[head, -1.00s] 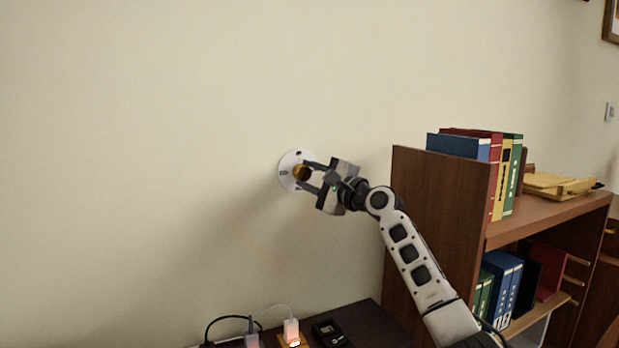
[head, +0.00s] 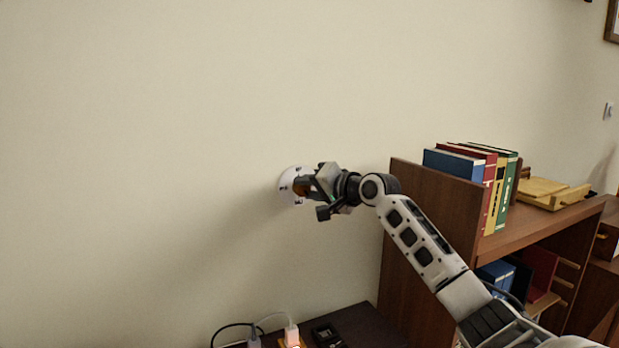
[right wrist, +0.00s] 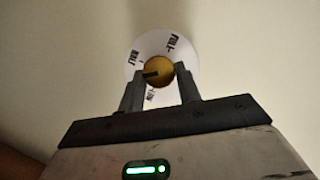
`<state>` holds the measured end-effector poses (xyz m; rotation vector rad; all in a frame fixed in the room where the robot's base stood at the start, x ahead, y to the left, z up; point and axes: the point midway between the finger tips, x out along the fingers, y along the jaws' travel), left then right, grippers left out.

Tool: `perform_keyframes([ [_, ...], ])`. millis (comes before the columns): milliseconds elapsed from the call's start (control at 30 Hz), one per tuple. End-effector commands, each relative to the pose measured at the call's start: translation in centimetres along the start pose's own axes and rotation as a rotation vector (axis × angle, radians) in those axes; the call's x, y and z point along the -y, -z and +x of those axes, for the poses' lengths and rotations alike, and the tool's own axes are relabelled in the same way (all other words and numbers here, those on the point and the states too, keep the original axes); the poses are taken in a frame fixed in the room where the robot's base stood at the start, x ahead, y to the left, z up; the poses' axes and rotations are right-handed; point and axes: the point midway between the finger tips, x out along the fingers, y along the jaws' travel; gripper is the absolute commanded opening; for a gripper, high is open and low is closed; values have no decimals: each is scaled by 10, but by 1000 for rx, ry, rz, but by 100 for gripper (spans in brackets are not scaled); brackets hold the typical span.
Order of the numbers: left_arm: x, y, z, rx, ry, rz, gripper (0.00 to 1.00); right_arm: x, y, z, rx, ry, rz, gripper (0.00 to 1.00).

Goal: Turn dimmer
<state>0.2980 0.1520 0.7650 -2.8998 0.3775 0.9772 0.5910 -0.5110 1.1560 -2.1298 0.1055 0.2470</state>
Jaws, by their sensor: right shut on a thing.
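The dimmer is a round white plate (head: 284,189) on the wall with a brass-coloured knob (head: 301,187) at its middle. In the right wrist view the plate (right wrist: 178,36) carries dark lettering around its rim; one word seems to read FULL. A dark mark on the knob (right wrist: 158,67) points toward the left there. My right gripper (head: 306,188) is shut on the knob, with one finger on each side in the right wrist view (right wrist: 159,82). Its body hides part of the plate in the head view. My left gripper is out of view.
A wooden bookshelf (head: 430,215) with upright books (head: 455,163) stands at the right, beside my right arm. A dark low surface (head: 368,322) below holds a lit plug-like device (head: 291,333), cables and a small black box (head: 326,335). The wall at the left is bare.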

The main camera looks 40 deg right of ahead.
Motion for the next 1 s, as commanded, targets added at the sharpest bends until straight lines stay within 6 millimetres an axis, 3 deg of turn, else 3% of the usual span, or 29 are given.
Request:
perform_keyframes([
  [167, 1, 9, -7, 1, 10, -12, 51, 4, 1, -1, 3, -69, -158, 11],
  [1000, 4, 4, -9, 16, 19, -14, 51, 8, -4, 2, 2, -333, -800, 11],
])
